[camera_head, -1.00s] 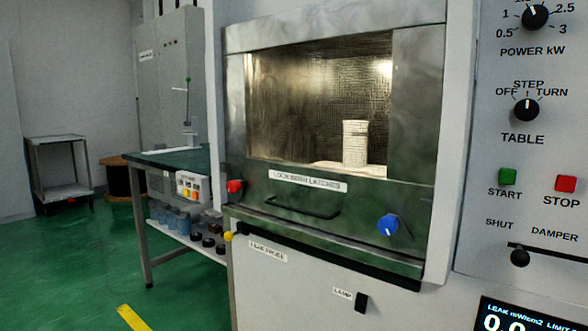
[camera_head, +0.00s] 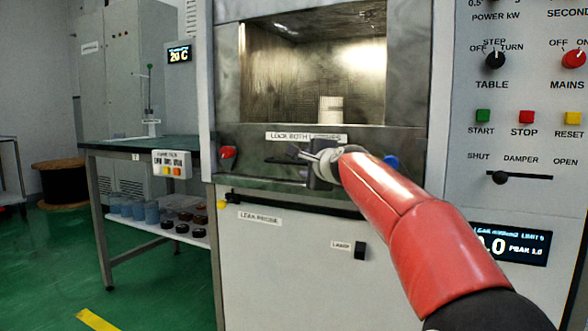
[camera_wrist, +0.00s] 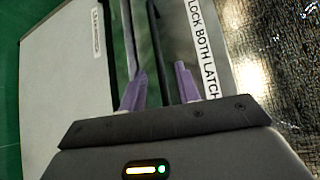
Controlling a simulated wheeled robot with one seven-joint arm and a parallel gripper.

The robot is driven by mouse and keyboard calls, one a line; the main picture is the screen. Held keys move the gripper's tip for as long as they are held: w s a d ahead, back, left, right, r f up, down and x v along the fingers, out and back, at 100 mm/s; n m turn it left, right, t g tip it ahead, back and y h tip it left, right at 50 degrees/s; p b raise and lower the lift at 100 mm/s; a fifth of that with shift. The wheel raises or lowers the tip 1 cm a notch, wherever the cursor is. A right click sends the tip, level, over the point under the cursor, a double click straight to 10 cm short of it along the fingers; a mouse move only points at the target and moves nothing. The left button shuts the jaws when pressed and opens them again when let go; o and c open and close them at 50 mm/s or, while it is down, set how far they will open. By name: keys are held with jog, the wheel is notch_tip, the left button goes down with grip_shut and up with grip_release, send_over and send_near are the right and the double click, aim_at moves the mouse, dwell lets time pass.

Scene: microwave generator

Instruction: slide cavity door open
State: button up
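The cavity door has a mesh window and a metal lower rail (camera_head: 240,140) labelled "LOCK BOTH LATCHES"; its dark bar handle (camera_head: 285,160) is partly hidden behind my gripper. My gripper (camera_head: 302,154) is at the handle. In the wrist view, my gripper's purple fingers (camera_wrist: 160,82) stand apart, with the dark handle bar (camera_wrist: 157,45) running between them. I cannot tell whether either finger touches it.
A pale cylinder (camera_head: 330,108) stands inside the cavity. The control panel (camera_head: 520,80) with knobs and buttons is to the right. A green-topped bench (camera_head: 130,146) with jars below stands at the left. Green floor (camera_head: 50,270) lies open at lower left.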

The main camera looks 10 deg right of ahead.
aim_at(301, 163)
jog(key=p+x, duration=0.1)
jog(key=x, duration=0.4)
jog(key=shift+w+a, duration=0.1)
jog(key=shift+w, duration=0.25)
grip_shut()
